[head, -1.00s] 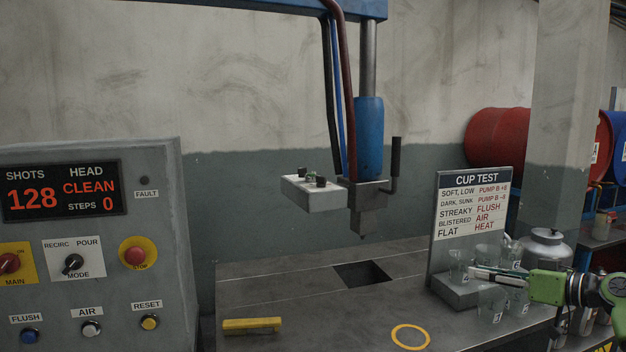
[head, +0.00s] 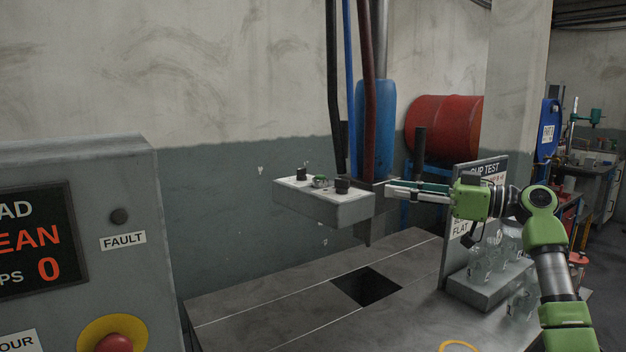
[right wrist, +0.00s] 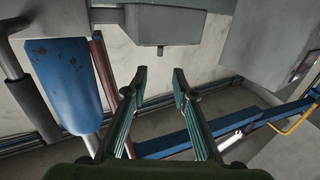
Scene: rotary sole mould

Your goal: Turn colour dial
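A pale grey box (head: 325,208) juts from the pouring head beside the blue cylinder (head: 375,130) in the head view. On its top are a left black knob (head: 301,174), a small green-topped knob (head: 320,181) and a right black knob (head: 342,185). I cannot read which is the colour dial. My right gripper (head: 389,191) is just right of the box, its fingers pointing left, apart from the knobs. In the right wrist view its fingers (right wrist: 160,77) are parted with nothing between them. My left gripper is not in view.
The control panel (head: 80,230) stands at left. The bench (head: 290,310) below has a square hole (head: 367,287). Close to my right arm are an upright black handle (head: 420,148), the cup test sign (head: 458,230) and several clear cups (head: 480,266). Hoses hang behind the box.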

